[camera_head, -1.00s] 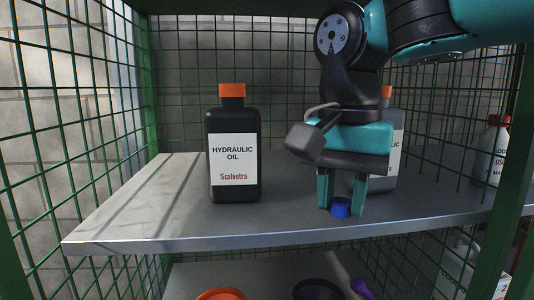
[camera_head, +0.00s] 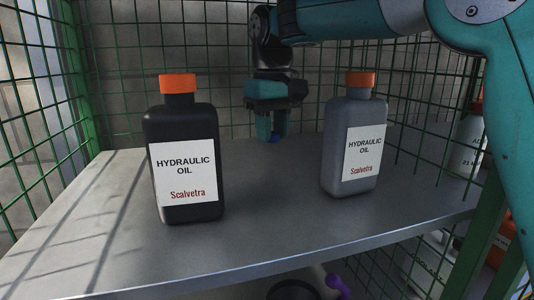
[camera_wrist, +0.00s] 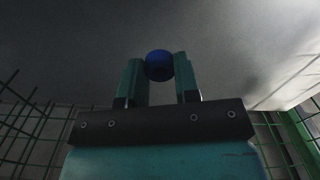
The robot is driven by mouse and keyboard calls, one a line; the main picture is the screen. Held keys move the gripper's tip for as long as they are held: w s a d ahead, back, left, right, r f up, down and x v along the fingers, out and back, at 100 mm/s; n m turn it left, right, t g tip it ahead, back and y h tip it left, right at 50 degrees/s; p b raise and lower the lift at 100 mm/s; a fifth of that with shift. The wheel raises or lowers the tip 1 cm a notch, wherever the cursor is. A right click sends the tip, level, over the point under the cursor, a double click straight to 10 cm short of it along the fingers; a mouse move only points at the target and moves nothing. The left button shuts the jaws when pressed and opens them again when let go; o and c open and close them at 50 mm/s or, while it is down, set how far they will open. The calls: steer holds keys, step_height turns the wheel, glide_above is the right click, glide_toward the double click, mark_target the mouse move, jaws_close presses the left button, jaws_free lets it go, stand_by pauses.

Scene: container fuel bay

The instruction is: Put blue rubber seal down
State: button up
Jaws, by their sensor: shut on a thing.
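The blue rubber seal (camera_head: 274,138) is a small blue round piece, held between the fingertips of my gripper (camera_head: 272,128). In the head view it is mostly hidden by the fingers. It shows clearly in the wrist view (camera_wrist: 159,65), between the two teal fingers of my gripper (camera_wrist: 160,72), which are shut on it. My gripper points down over the back part of the grey shelf (camera_head: 250,220), between and behind two bottles. I cannot tell whether the seal touches the shelf.
A black hydraulic oil bottle (camera_head: 183,135) stands front left and a grey hydraulic oil bottle (camera_head: 354,125) stands right. Green wire mesh (camera_head: 130,60) encloses the shelf. The shelf between the bottles is clear. A white bottle (camera_head: 467,145) stands beyond the mesh at right.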

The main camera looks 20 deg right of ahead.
mark_target(272, 165)
steer(key=shift+f+p, duration=0.45)
steer(key=shift+f, duration=1.95)
steer(key=shift+f, duration=0.15)
steer(key=o, duration=1)
steer(key=shift+c, duration=0.2)
step_height(272, 165, up, 12)
steer(key=shift+r+b, duration=0.2)
steer(key=shift+b, duration=0.1)
